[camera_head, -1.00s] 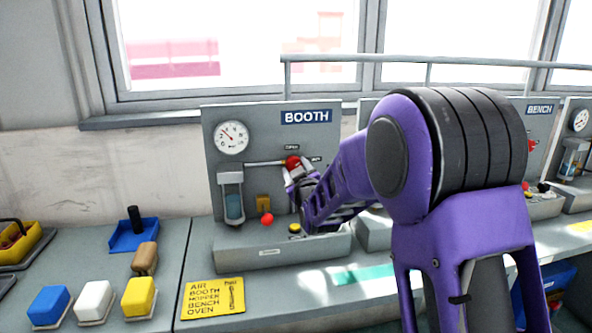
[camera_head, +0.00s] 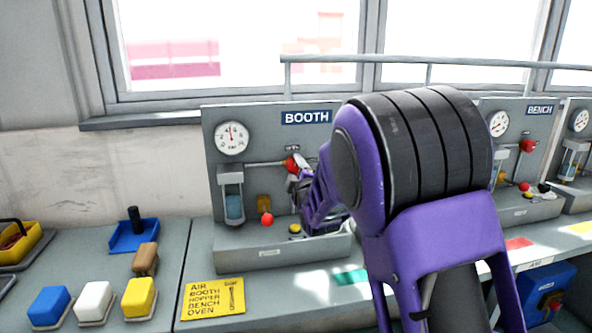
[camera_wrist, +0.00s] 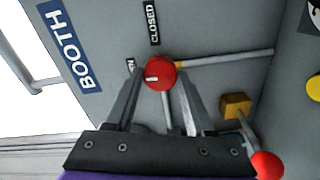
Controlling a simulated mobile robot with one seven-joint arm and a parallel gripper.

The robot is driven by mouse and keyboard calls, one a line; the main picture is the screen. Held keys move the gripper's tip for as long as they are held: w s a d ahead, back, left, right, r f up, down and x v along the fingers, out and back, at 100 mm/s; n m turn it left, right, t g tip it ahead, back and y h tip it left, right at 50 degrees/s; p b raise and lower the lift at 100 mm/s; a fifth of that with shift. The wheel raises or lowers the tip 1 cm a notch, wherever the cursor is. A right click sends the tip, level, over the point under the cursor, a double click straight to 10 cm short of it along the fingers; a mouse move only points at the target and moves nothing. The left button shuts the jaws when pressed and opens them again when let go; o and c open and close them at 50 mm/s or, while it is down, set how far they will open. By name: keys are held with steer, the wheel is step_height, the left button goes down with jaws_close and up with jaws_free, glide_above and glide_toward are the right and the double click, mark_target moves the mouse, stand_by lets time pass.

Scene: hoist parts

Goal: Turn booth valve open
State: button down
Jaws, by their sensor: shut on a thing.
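The booth valve's red handle (camera_head: 291,165) sits at the right end of a thin pipe on the grey panel below the BOOTH sign. It shows as a red round end (camera_wrist: 160,73) in the wrist view. My gripper (camera_wrist: 158,82) is shut on it, one finger on each side. In the head view my gripper (camera_head: 297,178) is partly hidden by my arm. A CLOSED label (camera_wrist: 152,22) is near the handle, and another label is partly covered by a finger. The booth gauge (camera_head: 231,138) has its needle pointing about straight up.
A red ball knob (camera_head: 267,219) and a yellow block (camera_head: 264,203) are close below the valve. A sight glass (camera_head: 232,198) stands to the left. The BENCH panel (camera_head: 535,122) is to the right. A yellow list card (camera_head: 213,299) lies on the bench in front.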

steer(key=shift+n, duration=0.5)
steer(key=shift+c, duration=1.3)
jaws_free()
steer(key=v, duration=1.7)
steer(key=shift+s, duration=0.2)
steer(key=shift+d+r, duration=0.1)
